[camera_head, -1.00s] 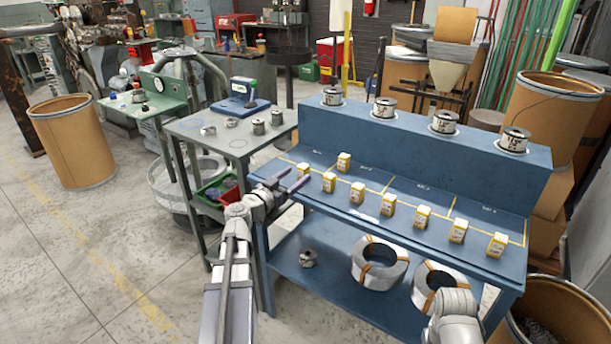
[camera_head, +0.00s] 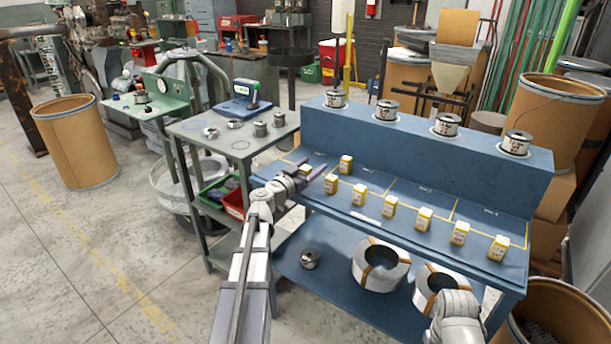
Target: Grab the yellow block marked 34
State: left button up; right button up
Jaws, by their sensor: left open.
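Several small yellow-and-white blocks stand on the blue bench (camera_head: 500,205), most of them in a row along its front: one (camera_head: 331,185), then others (camera_head: 359,194) out to the far right one (camera_head: 498,247). Another block (camera_head: 346,165) stands farther back. A further block (camera_head: 305,170) is at the left end, partly hidden by my left gripper. The markings are too small to read, so I cannot tell which block is 34. My left gripper (camera_head: 314,170) is open, its fingers over the bench's left end around that block in the picture; I cannot tell if they touch it.
Labelled spools (camera_head: 447,125) stand on the raised back ledge. Wire coils (camera_head: 380,268) lie on the lower shelf. A grey side table (camera_head: 205,153) with small parts adjoins the bench on the left. My right arm shows at the bottom right, its gripper out of sight.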

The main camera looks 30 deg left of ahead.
pick_arm(q)
jog(key=shift+c, duration=0.3)
grip_shut()
jog(key=shift+r, duration=0.15)
dwell(0.3)
notch_tip(320, 180, up, 10)
jog(key=p, duration=1)
